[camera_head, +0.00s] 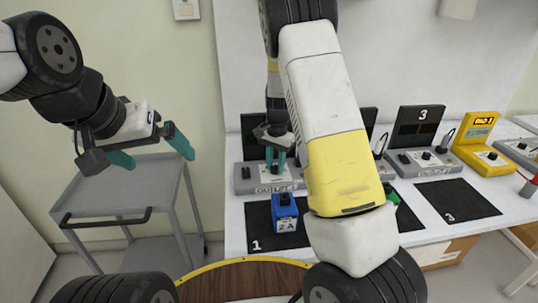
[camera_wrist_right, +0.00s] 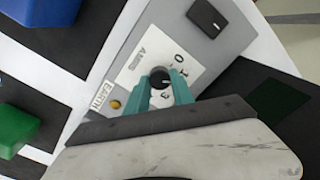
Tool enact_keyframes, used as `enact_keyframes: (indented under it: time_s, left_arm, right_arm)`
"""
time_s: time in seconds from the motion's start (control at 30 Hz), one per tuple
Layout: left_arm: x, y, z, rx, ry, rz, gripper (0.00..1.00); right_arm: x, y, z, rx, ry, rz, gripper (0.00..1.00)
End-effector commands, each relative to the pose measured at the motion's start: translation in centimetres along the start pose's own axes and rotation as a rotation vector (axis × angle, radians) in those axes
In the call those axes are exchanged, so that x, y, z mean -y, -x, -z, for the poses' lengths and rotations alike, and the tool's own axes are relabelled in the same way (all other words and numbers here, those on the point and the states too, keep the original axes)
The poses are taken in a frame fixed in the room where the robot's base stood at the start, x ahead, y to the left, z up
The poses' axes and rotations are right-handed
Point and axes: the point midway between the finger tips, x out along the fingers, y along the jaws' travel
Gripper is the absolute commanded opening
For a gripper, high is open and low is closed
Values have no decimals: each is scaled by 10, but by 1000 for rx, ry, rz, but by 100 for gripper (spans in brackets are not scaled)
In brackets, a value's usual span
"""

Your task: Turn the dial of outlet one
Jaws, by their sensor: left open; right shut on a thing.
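Outlet one (camera_head: 247,184) is a grey box with a dark upright panel at the back left of the white table. Its black round dial (camera_wrist_right: 160,77) shows in the right wrist view, on a white plate marked AMPS with numbers around it. My right gripper (camera_head: 276,166) reaches down at the outlet; in the right wrist view its teal fingers (camera_wrist_right: 162,88) are shut on the dial, one on each side. In the head view the dial is hidden behind the fingers. My left gripper (camera_head: 150,151) is open and empty, in the air above the grey cart.
A blue block marked 2A (camera_head: 285,226) stands on black mat 1 (camera_head: 258,236). A green block (camera_head: 391,194) is partly hidden by my right arm. Outlet three (camera_head: 427,160) and a yellow unit (camera_head: 484,155) stand to the right. A black switch (camera_wrist_right: 207,17) sits near the dial.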

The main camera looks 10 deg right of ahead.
Motion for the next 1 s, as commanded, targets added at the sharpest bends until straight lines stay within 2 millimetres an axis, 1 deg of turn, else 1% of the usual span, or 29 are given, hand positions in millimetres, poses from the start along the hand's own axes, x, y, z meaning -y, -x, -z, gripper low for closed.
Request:
enact_keyframes:
  time_s: [0.6,0.8,1.0]
  left_arm:
    - [0,0,0,0,0,0,100]
    - [0,0,0,0,0,0,100]
    - [0,0,0,0,0,0,100]
  right_arm:
    - [1,0,0,14,568,2,0]
    - [2,0,0,18,704,1,0]
    - [2,0,0,21,794,0,0]
